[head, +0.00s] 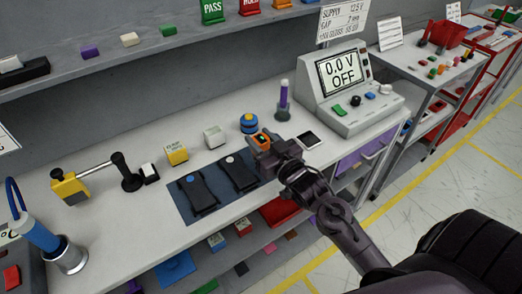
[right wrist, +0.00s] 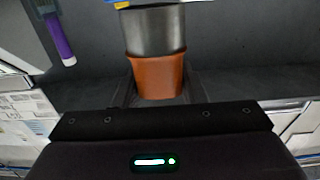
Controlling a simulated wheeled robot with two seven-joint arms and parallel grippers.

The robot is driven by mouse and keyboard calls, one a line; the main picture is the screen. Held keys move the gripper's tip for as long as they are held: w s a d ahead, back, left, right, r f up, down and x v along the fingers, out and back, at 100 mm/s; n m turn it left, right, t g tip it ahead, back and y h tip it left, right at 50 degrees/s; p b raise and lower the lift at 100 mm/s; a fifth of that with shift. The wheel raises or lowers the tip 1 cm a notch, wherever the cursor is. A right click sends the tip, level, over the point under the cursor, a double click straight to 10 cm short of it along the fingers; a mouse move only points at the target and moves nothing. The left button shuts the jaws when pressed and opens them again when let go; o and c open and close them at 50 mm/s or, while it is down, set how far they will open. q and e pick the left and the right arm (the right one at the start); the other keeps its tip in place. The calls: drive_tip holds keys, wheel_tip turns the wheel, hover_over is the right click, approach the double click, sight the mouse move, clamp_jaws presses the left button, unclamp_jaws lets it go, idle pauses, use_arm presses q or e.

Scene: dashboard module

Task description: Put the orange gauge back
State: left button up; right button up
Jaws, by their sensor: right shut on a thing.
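The orange gauge (head: 263,140), a small boxy thing with a dark face and a green mark, is in my right gripper (head: 268,146) in the head view. The gripper is shut on it, above the bench between the dark blue mat and the power supply. In the right wrist view an orange body (right wrist: 157,76) with a dark grey upper part sits between the fingers, which are mostly hidden by the wrist housing. My left gripper is out of view. I cannot tell which spot on the bench is the gauge's own place.
Near the gripper stand a blue round piece (head: 249,123), a purple-handled tool (head: 284,100), a white-edged dark pad (head: 308,140) and the power supply (head: 351,108). Two black devices lie on the blue mat (head: 182,206). White (head: 214,137) and yellow (head: 176,153) blocks stand behind it.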

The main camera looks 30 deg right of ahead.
drive_tip(key=shift+f, duration=2.2)
drive_tip(key=o, duration=1.1)
drive_tip(key=shift+f, duration=0.15)
